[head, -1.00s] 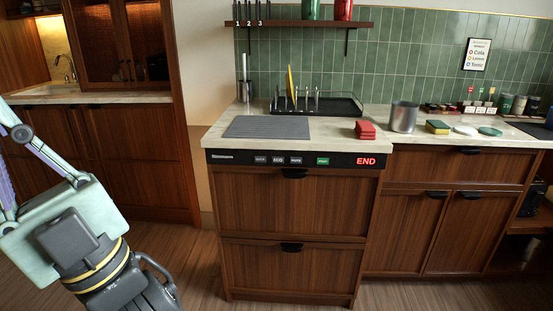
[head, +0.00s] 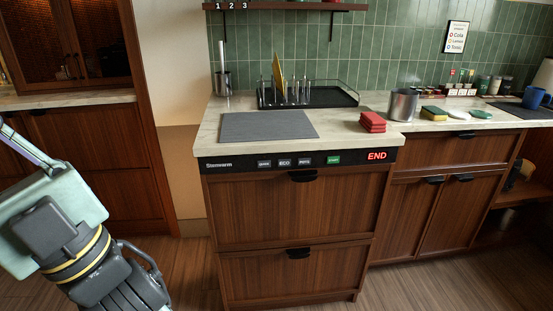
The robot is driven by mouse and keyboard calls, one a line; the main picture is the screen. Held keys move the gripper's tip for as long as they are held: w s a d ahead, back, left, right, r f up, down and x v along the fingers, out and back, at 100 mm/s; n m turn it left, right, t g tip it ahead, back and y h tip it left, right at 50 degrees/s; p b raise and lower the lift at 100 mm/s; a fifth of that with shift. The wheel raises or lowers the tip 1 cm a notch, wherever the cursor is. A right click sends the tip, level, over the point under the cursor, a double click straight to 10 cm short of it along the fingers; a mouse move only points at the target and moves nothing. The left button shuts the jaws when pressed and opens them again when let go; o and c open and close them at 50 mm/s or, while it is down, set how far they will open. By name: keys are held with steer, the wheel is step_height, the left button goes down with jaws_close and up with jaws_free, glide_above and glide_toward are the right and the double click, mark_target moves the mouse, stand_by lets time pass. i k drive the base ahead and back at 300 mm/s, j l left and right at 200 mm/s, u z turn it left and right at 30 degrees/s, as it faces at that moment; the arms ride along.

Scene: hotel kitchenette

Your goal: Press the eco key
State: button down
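The eco key (head: 285,162) is a small grey key labelled ECO on the dark control strip (head: 220,165) along the top front of the wooden drawer unit. Another grey key (head: 264,163) is to its left, a further grey key (head: 305,161) to its right, then a green key (head: 333,160). A red END display (head: 377,155) glows at the strip's right end. My gripper (head: 150,290) is at the lower left, low in front of the cabinets and well apart from the keys. Its fingertips are not clearly visible, and nothing shows held in it.
The counter above holds a grey mat (head: 268,126), a dish rack (head: 335,97) with a yellow plate, red cloths (head: 372,122), a metal canister (head: 403,104) and a sponge (head: 433,113). Two drawers with dark handles lie below the strip. The floor before them is clear.

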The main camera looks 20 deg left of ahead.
mark_target(281, 162)
steer(key=j+z, duration=0.35)
steer(key=j, duration=1.45)
